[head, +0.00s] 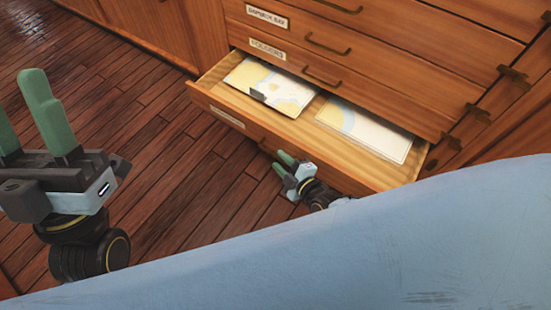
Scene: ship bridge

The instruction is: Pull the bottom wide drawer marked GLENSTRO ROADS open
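The bottom wide wooden drawer (200,95) stands pulled out of the chest, and its inside shows. Its front carries a pale label (227,117), too small to read. A dark handle (262,145) sits on the front, partly hidden by my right gripper. My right gripper (280,161) is at the handle, with its two green fingers apart; whether they touch the handle is unclear. My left gripper (22,115) is open and empty at the left, well away from the drawer.
Two charts, one left (270,86) and one right (365,132), lie in the drawer, with a small dark item (258,95) on the left one. Closed labelled drawers (385,65) are above. Bare plank floor (165,150) lies in front.

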